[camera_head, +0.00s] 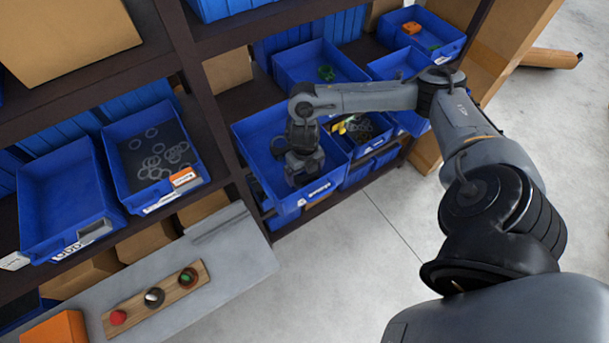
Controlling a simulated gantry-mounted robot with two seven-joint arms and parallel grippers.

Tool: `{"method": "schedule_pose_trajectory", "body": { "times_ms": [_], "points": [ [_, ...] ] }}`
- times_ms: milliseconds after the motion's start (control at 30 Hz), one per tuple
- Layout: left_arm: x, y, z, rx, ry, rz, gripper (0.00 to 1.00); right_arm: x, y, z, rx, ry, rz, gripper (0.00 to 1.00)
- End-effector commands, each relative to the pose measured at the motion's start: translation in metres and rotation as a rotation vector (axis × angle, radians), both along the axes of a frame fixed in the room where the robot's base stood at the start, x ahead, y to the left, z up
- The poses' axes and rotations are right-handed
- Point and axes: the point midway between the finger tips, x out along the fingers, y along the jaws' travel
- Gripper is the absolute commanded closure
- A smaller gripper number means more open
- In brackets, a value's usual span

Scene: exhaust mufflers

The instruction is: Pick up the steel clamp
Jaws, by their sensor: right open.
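My right gripper (304,172) points down into a large blue bin (259,150) on the shelf. Its fingertips are low in the bin and small in the picture. I cannot make out a steel clamp under or between the fingers; the gripper and wrist cover part of the bin floor. Several thin grey rings (158,160), which may be clamps, lie in another blue bin (120,183) to the left, well apart from my right gripper. My left gripper is out of view.
More blue bins stand around, one with packaged parts (361,128) close to the right of my wrist. An empty blue bin (60,200) is at far left. A grey bench (232,262) holds a wooden board (140,322) with small round items. Shelf uprights flank the bins.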

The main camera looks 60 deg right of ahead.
Motion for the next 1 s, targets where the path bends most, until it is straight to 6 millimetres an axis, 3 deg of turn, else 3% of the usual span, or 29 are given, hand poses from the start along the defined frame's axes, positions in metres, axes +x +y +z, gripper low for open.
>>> {"method": "schedule_pose_trajectory", "body": {
  "times_ms": [367,700,1000],
  "points": [
    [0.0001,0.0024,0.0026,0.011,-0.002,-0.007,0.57,0.0001,0.0001,-0.0114,-0.001,-0.001,0.001,0.00],
    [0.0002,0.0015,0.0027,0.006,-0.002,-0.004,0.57,0.0001,0.0000,-0.0111,-0.001,-0.002,0.001,0.46],
    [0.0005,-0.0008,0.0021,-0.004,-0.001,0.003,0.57,0.0006,0.0002,-0.0074,0.000,-0.002,0.003,0.46]
  ]
}}
